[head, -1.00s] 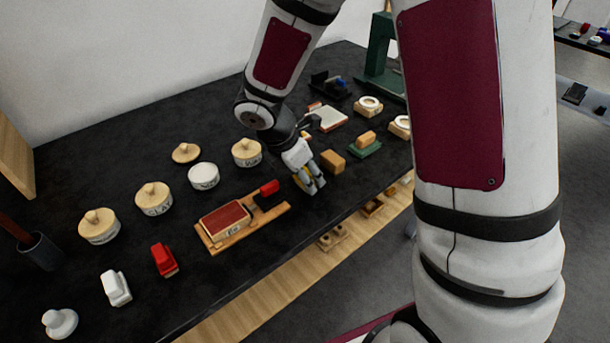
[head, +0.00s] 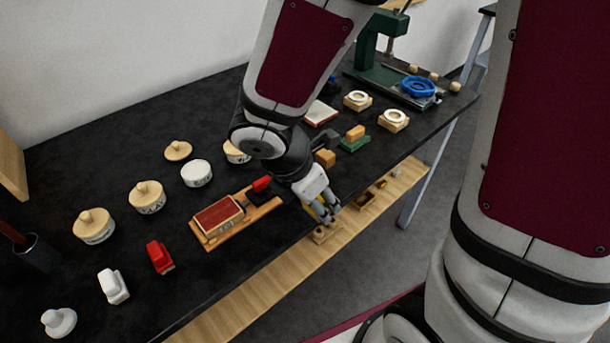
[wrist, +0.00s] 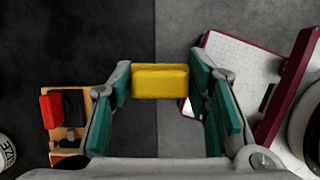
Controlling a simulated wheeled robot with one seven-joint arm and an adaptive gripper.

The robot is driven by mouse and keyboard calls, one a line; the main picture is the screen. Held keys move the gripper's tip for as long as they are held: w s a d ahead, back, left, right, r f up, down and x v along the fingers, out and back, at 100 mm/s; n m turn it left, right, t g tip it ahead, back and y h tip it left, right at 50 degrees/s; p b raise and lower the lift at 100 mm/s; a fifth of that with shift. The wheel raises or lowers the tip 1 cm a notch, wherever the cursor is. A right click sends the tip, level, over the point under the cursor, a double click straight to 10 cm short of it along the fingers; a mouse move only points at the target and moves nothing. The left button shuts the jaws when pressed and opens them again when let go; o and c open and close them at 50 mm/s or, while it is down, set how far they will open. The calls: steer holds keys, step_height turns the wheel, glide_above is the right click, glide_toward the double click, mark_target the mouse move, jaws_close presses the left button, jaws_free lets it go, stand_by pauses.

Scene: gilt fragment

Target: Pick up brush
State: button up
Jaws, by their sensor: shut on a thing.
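My gripper (head: 325,212) is over the table's front edge, right of the red-topped wooden tray. In the wrist view, its teal-padded fingers (wrist: 160,82) are closed on the two ends of a yellow block (wrist: 160,80), which I take to be the brush. Only one flat side of it shows clearly, and I see no bristles. In the head view, it is a small yellow patch mostly hidden by the fingers. The held block appears clear of the table top; dark table lies under its left part and grey floor under its right part.
The wooden tray (head: 206,242) carries a red-topped block and a red-handled stamp (head: 261,186). Lidded pots (head: 147,197), a white block (head: 112,287) and a red block (head: 159,257) stand left. A green press (head: 372,55) stands at the back right. A wooden shelf (head: 262,297) runs below the front edge.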

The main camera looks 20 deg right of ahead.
steer(key=shift+s+r+p, duration=0.3)
steer(key=shift+s+p, duration=0.45)
steer(key=shift+p, duration=0.85)
steer(key=s+p, duration=0.1)
steer(key=p, duration=0.1)
steer(key=shift+s+a+f+p, duration=0.1)
steer(key=shift+s+p, duration=0.05)
steer(key=shift+p, duration=0.15)
steer(key=o, duration=0.4)
steer(key=shift+c, duration=1.4)
